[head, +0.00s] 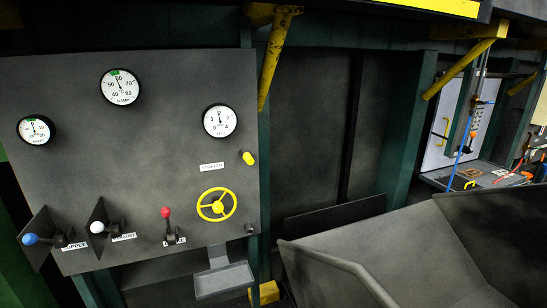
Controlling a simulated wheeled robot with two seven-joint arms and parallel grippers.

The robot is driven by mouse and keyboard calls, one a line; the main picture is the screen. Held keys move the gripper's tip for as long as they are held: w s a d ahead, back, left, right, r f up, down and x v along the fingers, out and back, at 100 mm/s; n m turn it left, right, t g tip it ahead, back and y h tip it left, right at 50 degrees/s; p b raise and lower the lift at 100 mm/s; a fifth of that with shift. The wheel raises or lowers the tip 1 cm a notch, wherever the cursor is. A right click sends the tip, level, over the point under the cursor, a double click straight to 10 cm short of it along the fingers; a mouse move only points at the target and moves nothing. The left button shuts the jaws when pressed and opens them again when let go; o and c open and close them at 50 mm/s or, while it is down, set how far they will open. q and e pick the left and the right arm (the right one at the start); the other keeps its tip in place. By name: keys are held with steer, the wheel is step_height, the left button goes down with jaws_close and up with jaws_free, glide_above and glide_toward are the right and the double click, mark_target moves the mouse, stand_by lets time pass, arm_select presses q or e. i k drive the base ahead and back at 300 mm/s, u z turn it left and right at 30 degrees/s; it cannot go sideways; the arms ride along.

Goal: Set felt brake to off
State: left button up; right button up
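A grey control panel (150,130) fills the left of the head view. On its lower part is an upright lever with a red knob (165,212); the label below it is partly hidden by the lever, and I cannot read whether it names the felt brake. A lever with a blue knob (30,239) and one with a white knob (97,227) stick out at the lower left, with small labels too blurred to read surely. A yellow handwheel (216,204) is right of the red knob, and a yellow knob (249,158) is above it. Neither gripper is in view.
Three round gauges (120,86) sit on the upper panel. A small grey tray (224,279) juts out below the panel. A large grey sloped trough (390,255) occupies the lower right. Yellow braces (272,65) hang above, and a cluttered bench (480,175) stands far right.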

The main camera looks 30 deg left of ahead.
mark_target(165, 211)
steer(key=u, duration=1.6)
steer(key=k, duration=0.75)
steer(key=z, duration=0.55)
steer(key=k, duration=0.5)
steer(key=u, duration=0.75)
steer(key=i, duration=1.25)
steer(key=z, duration=0.65)
steer(key=i, duration=0.4)
steer(key=z, duration=0.55)
